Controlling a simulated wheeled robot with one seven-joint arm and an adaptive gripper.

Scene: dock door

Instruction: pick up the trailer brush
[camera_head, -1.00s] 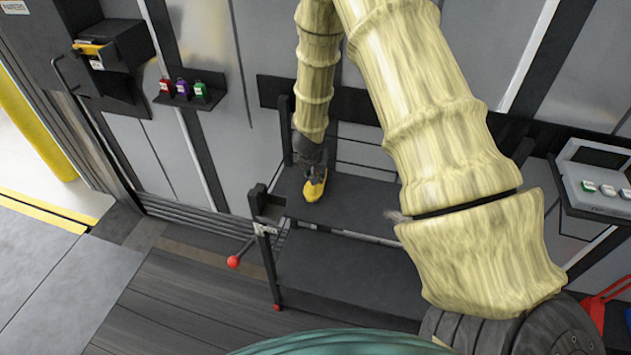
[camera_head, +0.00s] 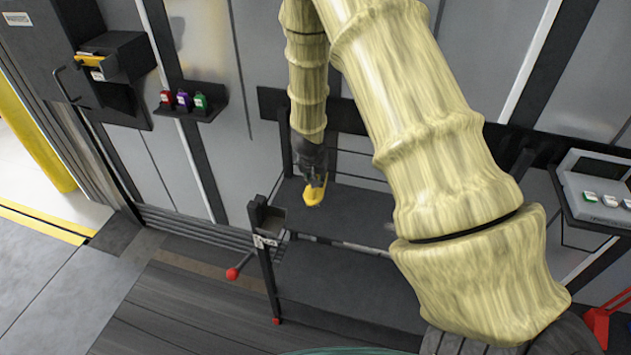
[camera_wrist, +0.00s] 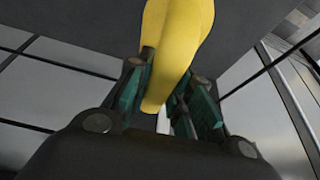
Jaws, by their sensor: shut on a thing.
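A smooth yellow thing (camera_head: 315,190) is in my gripper (camera_head: 314,174) just above or on the dark upper shelf of the stand; I cannot tell whether it touches. In the wrist view the yellow thing (camera_wrist: 172,50) sits between the teal-padded fingers of my gripper (camera_wrist: 168,95), which are shut on it. It is wider away from the palm and narrows towards it. No bristles show on it, so I cannot confirm that it is the trailer brush. My arm hides part of the shelf to its right.
The dark stand (camera_head: 345,270) has an upper and a lower shelf, and a red-knobbed lever (camera_head: 233,273) at its left. A small wall rack (camera_head: 188,108) holds red, purple and green items. A grey case (camera_head: 598,190) stands at right. Floor at left is clear.

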